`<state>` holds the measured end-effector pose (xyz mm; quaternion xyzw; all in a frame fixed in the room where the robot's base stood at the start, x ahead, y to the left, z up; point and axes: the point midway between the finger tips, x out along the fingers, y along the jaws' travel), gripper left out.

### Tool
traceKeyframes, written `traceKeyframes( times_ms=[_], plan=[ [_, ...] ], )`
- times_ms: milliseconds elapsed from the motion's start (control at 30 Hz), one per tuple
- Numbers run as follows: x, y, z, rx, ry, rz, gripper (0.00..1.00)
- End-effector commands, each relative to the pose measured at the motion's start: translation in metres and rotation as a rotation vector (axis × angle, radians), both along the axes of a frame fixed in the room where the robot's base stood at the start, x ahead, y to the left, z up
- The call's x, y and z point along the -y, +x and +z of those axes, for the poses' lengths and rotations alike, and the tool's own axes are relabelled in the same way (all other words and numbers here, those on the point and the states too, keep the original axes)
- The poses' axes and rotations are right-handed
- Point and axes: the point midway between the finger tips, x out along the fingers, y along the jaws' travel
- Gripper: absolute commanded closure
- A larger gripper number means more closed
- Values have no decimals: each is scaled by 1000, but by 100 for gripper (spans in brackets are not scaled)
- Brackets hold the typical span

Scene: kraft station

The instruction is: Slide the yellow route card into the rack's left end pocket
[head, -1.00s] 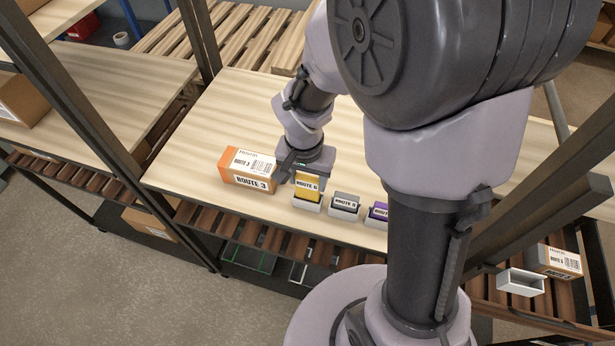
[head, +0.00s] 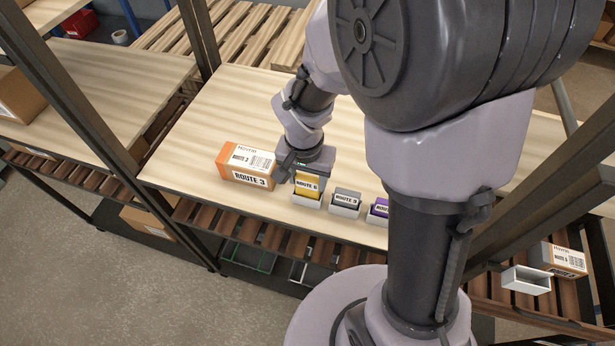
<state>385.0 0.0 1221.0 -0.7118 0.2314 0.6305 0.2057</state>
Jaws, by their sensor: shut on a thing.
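The yellow route card (head: 307,190), labelled "ROUTE 6", stands upright in the white pocket (head: 306,201) at the rack's left end. Its lower part is hidden behind the pocket's front wall. My gripper (head: 307,172) is shut on the card's upper part from above. A grey card (head: 347,197) stands in the pocket to the right, and a purple card (head: 379,207) in the one after that. My arm hides whatever lies farther right.
An orange and white "ROUTE 3" box (head: 246,166) stands close to the left of my gripper. The wooden tabletop (head: 235,115) behind is clear. Dark rack posts (head: 85,125) rise at the left. A white bin (head: 525,281) sits at lower right.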

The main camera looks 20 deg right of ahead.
Motion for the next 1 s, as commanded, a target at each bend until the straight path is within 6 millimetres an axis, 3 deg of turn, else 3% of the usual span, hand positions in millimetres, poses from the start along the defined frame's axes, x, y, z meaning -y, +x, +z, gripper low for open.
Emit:
traceKeyframes(
  times_ms=[467,500,600,867,1000],
  plan=[
    [0,0,-5,0,0,0,85],
    [0,0,-5,0,0,0,40],
    [0,0,-5,0,0,0,21],
    [0,0,-5,0,0,0,21],
    [-1,0,5,2,0,1,21]
  ],
)
